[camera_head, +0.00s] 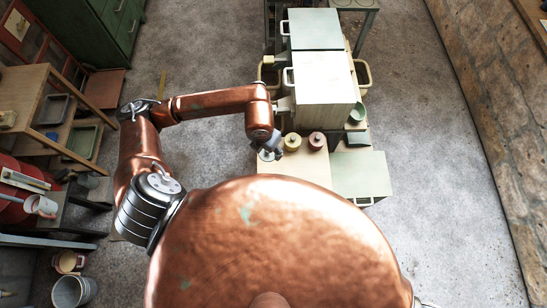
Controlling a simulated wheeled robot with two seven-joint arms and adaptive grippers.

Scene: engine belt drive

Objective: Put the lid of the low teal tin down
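My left arm reaches in from the left, and its gripper (268,153) is over the left edge of the pale wooden tabletop (300,170). The gripper is small and partly hidden by its own wrist. I cannot tell whether it is open, shut, or holding a lid. A small low teal container (357,138) sits on the right of the table. A rounder teal-green container (357,113) is just behind it. I cannot tell for sure which is the low teal tin, or where its lid is. My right gripper is not in view.
The front of the wooden tabletop looks bare. Shelves (45,110) stand at the left.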

